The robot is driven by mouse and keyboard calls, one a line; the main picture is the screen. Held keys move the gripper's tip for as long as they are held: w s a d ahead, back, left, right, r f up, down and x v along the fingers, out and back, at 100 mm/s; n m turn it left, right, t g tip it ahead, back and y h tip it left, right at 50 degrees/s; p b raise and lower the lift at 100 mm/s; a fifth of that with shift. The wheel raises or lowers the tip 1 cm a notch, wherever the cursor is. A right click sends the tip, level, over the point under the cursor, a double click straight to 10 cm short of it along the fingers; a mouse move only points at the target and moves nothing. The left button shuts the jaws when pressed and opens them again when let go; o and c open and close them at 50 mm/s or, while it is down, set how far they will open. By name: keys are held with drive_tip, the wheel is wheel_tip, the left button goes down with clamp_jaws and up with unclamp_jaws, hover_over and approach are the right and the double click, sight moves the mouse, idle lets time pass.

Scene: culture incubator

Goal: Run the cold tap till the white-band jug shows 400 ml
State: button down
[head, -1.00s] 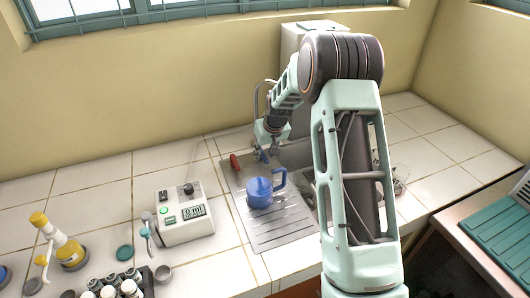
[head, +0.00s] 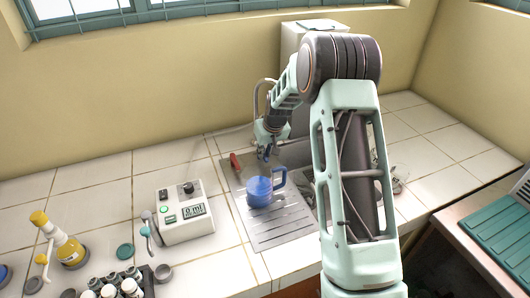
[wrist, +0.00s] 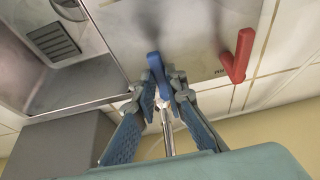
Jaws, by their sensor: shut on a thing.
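A blue jug (head: 259,193) with a handle on its right stands on the metal drainboard (head: 283,230). I cannot make out a white band or a level in it. The blue tap lever (wrist: 155,63) is between my gripper's fingers in the wrist view, and my gripper (wrist: 160,97) is shut on it. The red tap lever (wrist: 238,56) is to the right, apart from the fingers. In the head view my gripper (head: 265,152) is behind the jug, at the back of the sink. The spout's outlet and any water stream are not clear.
A white box (head: 184,214) with a small display, apparently reading 0 ml, stands left of the drainboard. A yellow-capped bottle (head: 67,248) and a rack of vials (head: 118,284) are at the front left. The sink basin (wrist: 75,60) shows in the wrist view.

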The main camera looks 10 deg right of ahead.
drive_tip(key=shift+s+a+f+m+h+b, duration=0.15)
drive_tip(key=shift+a+m+h+b, duration=0.25)
drive_tip(key=shift+m+b, duration=0.5)
drive_tip(key=shift+a+m+h+b, duration=0.45)
drive_tip(key=shift+a+m, duration=0.1)
drive_tip(key=shift+m, duration=0.65)
drive_tip(key=c, duration=2)
unclamp_jaws()
drive_tip(key=shift+o, duration=0.2)
drive_tip(key=shift+r, duration=0.2)
drive_tip(key=d+v, duration=0.1)
drive_tip(key=v, duration=1)
drive_tip(key=shift+a+r, duration=0.45)
